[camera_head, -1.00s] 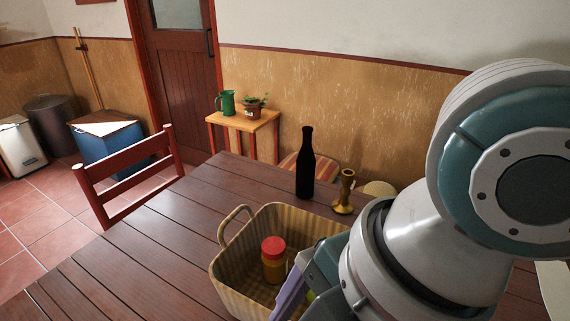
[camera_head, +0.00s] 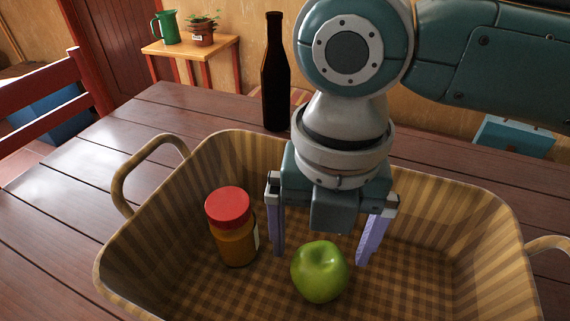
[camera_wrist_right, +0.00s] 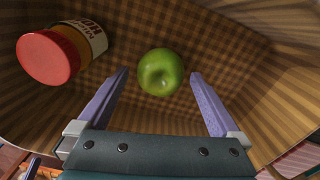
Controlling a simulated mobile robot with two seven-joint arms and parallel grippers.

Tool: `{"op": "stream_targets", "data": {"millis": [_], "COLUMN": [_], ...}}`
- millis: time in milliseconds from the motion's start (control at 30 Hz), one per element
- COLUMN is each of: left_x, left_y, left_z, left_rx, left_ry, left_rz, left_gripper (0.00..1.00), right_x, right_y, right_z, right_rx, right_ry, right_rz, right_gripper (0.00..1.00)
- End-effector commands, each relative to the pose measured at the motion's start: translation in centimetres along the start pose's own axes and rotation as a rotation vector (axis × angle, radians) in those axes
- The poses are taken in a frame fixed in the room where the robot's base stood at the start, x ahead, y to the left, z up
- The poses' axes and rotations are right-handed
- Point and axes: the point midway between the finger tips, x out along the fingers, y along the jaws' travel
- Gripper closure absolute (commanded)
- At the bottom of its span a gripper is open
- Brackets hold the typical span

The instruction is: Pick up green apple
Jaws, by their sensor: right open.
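A green apple (camera_head: 320,271) sits on the checked floor of a woven basket (camera_head: 130,245). My right gripper (camera_head: 322,258) reaches down into the basket with its two purple fingers spread wide and nothing between them that I can see held. In the head view the apple shows in front of and between the fingers. In the right wrist view the apple (camera_wrist_right: 160,72) lies just beyond the fingertips, midway between them, and appears apart from both. My left gripper is in neither current view.
A jar with a red lid (camera_head: 230,226) stands in the basket left of the apple, close to the left finger. The basket walls surround the gripper. A dark bottle (camera_head: 275,80) stands on the wooden table (camera_head: 60,200) behind the basket. The basket floor right of the apple is clear.

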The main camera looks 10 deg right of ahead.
Motion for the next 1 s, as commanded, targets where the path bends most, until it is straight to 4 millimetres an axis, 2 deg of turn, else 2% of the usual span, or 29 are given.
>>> {"op": "stream_targets", "data": {"millis": [200, 300, 600, 1000], "left_x": [0.8, 1.2, 1.1, 1.1], "left_y": [0.0, 0.0, 0.0, 0.0], "left_z": [0.2, 0.4, 0.3, 0.3], "left_rx": [0.0, 0.0, 0.001, 0.001], "left_ry": [0.001, 0.001, 0.002, 0.003], "left_rz": [0.0, 0.0, -0.001, -0.001], "left_gripper": [0.0, 0.0, 0.0, 0.0], "right_x": [3.5, 4.7, 5.0, 4.9], "right_y": [-0.3, -0.2, -0.2, -0.2], "right_z": [-1.0, -0.9, -0.9, -0.8], "right_rx": [0.0, -0.001, -0.001, 0.0], "right_ry": [0.003, 0.002, -0.001, -0.001], "right_rz": [-0.002, -0.001, 0.0, 0.0], "right_gripper": [0.0, 0.0, 0.01, 0.46]}}
